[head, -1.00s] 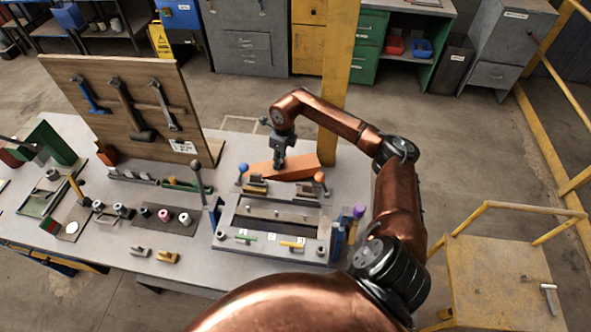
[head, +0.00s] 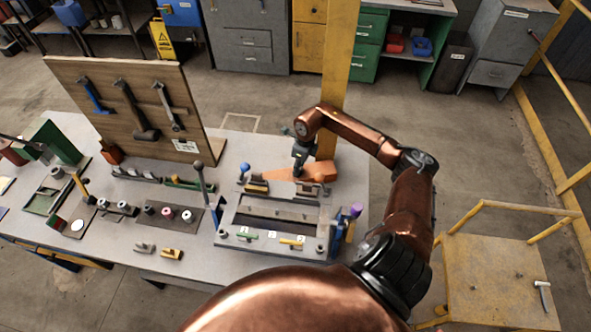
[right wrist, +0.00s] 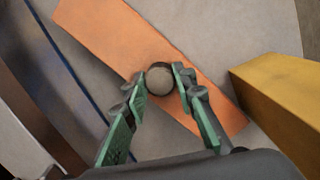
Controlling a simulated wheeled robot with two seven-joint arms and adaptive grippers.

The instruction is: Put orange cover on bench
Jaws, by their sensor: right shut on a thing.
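The orange cover (head: 322,171) is a flat, long plate with a round grey knob (right wrist: 159,80) at its middle. It is behind the fixture, at the back right of the bench (head: 345,190). In the right wrist view, the cover (right wrist: 110,35) runs diagonally under the fingers. My right gripper (head: 299,168) is shut on the knob, with a green finger on each side of it in the right wrist view (right wrist: 160,86). I cannot tell whether the cover touches the bench or hangs just above it. My left gripper is not in view.
The yellow post (head: 338,70) stands close behind the cover; a yellow block-like surface (right wrist: 285,100) is beside it in the wrist view. The metal fixture (head: 232,222) with levers is in front. A tool board (head: 100,100) stands at the left.

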